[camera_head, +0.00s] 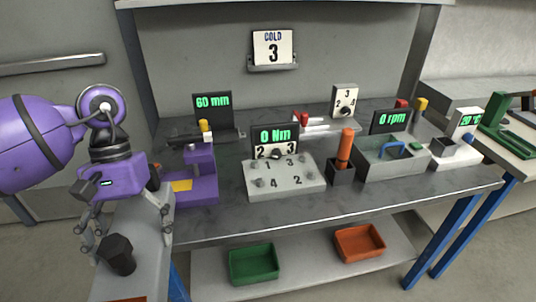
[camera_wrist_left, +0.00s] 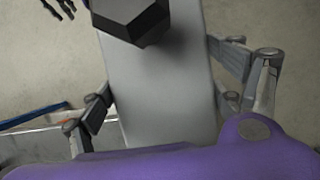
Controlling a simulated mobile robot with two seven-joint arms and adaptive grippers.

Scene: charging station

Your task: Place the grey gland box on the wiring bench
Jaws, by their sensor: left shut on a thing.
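My left gripper (camera_head: 127,236) is at the left in the head view, shut on the grey gland box (camera_head: 143,263). The box is a long, plain grey body with a black hexagonal gland (camera_head: 118,255) on it. In the left wrist view the grey box (camera_wrist_left: 160,90) lies between the fingers, with the black gland (camera_wrist_left: 131,18) at the top. The box is held at the left front of the grey bench (camera_head: 330,210), and its lower end is cut off by the head view's edge.
The bench carries a purple fixture (camera_head: 193,190), a grey numbered block (camera_head: 284,178), a dark holder (camera_head: 341,171) with an orange handle and a grey tray unit (camera_head: 392,163). A green bin (camera_head: 253,264) and an orange bin (camera_head: 360,243) stand on the lower shelf. The bench's front strip is bare.

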